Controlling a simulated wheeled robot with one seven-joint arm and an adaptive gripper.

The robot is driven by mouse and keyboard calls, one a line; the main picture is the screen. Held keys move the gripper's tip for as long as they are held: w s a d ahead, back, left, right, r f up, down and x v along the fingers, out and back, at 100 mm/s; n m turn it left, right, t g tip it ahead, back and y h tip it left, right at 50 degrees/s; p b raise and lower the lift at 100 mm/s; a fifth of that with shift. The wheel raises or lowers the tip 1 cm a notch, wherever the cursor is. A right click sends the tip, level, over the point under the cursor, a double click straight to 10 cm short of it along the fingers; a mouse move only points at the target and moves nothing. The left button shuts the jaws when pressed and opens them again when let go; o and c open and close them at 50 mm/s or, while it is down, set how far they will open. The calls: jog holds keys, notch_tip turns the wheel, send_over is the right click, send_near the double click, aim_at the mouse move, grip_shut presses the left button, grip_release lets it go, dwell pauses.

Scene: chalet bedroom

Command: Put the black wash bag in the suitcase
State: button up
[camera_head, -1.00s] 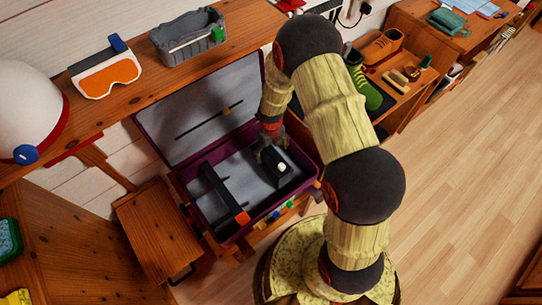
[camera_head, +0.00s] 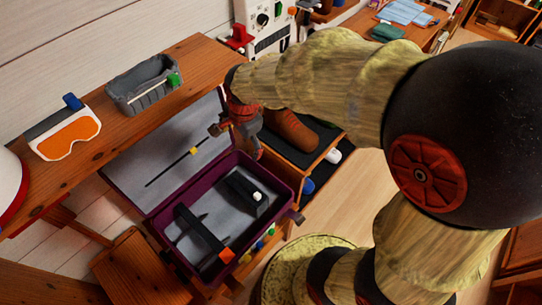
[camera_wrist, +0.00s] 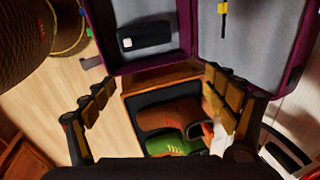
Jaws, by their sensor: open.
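The black wash bag (camera_head: 240,186), a dark block with a white spot on its end, lies inside the open purple suitcase (camera_head: 291,188), in its right part. It also shows in the wrist view (camera_wrist: 144,38) on the grey lining. My gripper (camera_head: 238,143) is open and empty, above the suitcase's back right side in the head view and apart from the bag. In the wrist view its spread fingers (camera_wrist: 158,95) have shoes below and between them, with the suitcase beyond. Nothing is held.
A long black piece with an orange end (camera_head: 203,235) lies in the suitcase's left part. The lid (camera_head: 172,150) stands open against the wooden shelf. A brown shoe (camera_wrist: 168,115) and a green shoe (camera_wrist: 172,144) sit on a rack beside the suitcase. A grey basket (camera_head: 143,88) and orange goggles (camera_head: 68,138) are on the shelf.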

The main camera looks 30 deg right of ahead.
jog(key=s+r+n+t, duration=0.2)
jog(key=s+r+n, duration=1.1)
jog(key=s+n, duration=0.2)
jog(key=shift+s+n+t, duration=0.3)
jog(key=shift+s, duration=0.8)
